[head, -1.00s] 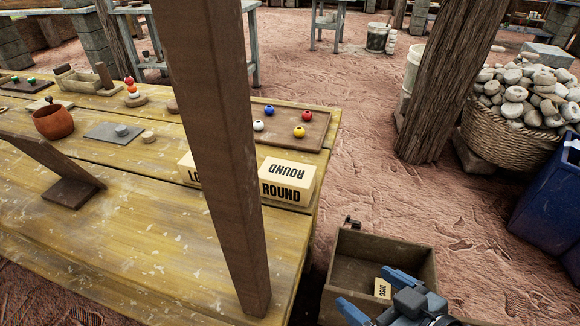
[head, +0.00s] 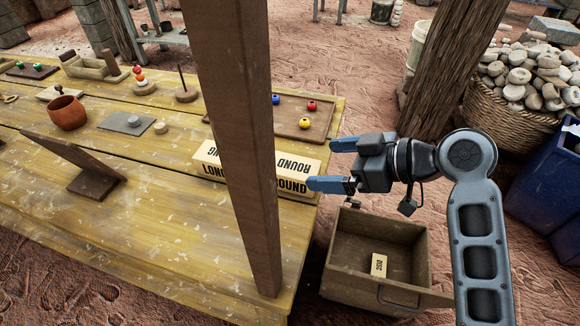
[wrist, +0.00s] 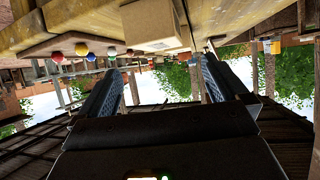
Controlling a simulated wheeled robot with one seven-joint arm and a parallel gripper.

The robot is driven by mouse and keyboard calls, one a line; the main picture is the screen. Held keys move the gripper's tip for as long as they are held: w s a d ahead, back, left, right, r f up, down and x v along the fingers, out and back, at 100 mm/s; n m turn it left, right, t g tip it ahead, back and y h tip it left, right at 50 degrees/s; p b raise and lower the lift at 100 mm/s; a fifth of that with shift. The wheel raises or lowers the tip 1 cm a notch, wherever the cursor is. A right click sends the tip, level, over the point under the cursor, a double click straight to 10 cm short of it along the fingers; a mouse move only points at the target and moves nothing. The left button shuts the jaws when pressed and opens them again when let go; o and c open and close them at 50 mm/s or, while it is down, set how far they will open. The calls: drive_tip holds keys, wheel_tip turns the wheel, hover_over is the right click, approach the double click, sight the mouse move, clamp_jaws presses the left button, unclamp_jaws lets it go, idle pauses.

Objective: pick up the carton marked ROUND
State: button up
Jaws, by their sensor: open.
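The tan carton marked ROUND (head: 297,166) sits on the yellow wooden table (head: 160,215) near its right edge, in the head view. A post hides its left part, and a blue fingertip overlaps its front right corner. My gripper (head: 325,165) is open and empty, just right of the carton, with its fingers pointing left toward it. I cannot tell if a finger touches it. In the wrist view a plain tan carton (wrist: 148,27) shows at the top, beyond and above the open fingers (wrist: 165,88); its lettering is not visible there.
A wooden post (head: 238,130) stands in front of the cartons. Another carton marked LONG (head: 208,160) shows left of it. A tray with coloured beads (head: 292,126) lies behind. An open wooden box (head: 340,275) sits below my gripper. A thick trunk (head: 430,85) stands behind the arm.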

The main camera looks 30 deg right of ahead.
sight(296, 166)
drive_tip(key=x, duration=0.7)
drive_tip(key=shift+w+a+f, duration=0.1)
drive_tip(key=shift+w+f, duration=0.05)
drive_tip(key=shift+f, duration=0.2)
drive_tip(key=c, duration=1.3)
drive_tip(key=shift+c, duration=0.2)
